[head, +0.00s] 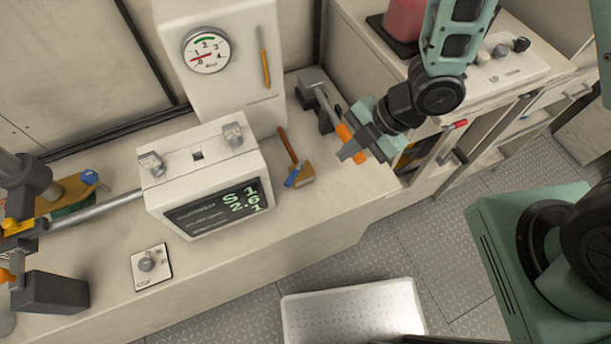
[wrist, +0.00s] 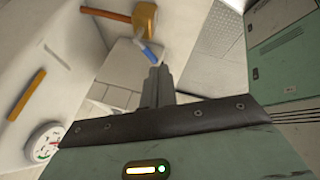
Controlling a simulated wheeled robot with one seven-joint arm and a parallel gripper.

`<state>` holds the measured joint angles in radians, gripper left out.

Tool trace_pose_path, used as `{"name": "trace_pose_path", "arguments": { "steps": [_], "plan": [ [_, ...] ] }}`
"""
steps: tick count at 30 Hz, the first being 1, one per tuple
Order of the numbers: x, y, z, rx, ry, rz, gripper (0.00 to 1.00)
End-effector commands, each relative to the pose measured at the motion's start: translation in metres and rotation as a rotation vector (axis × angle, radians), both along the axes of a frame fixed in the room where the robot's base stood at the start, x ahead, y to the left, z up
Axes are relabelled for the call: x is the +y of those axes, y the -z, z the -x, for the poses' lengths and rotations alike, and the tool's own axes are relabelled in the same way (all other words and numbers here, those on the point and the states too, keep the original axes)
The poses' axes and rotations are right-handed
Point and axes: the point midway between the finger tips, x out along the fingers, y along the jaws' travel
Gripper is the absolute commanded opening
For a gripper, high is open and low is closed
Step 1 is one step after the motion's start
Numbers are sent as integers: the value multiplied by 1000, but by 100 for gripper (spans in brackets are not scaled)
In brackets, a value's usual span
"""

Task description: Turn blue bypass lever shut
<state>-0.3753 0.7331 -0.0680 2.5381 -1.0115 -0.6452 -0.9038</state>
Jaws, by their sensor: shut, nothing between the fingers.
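A small blue lever (head: 292,178) sits on a brass valve body (head: 304,175) on the bench, right of the display box. A copper-coloured pipe (head: 287,146) runs up from the valve. In the wrist view the blue lever (wrist: 150,51) shows just beyond my fingertips, below the brass body (wrist: 145,18). My gripper (head: 350,153) is shut and empty, to the right of the lever and apart from it in the head view. Its closed fingers (wrist: 158,82) point towards the lever in the wrist view. A second blue handle (head: 90,177) shows at the far left.
A grey rod with an orange grip (head: 344,132) lies close beside my gripper. The display box (head: 202,172) stands left of the valve, with a gauge (head: 207,51) on the column behind. Bare bench lies in front of the valve. A white step (head: 352,310) is on the floor.

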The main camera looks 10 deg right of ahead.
Motion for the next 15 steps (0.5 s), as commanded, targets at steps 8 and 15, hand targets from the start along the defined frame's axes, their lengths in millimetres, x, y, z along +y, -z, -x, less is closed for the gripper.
{"name": "trace_pose_path", "arguments": {
  "steps": [8, 15],
  "plan": [
    [0, 5, 18, -30, -194, -46, 0],
    [19, 33, 20, -25, -194, -44, 0]
  ]
}}
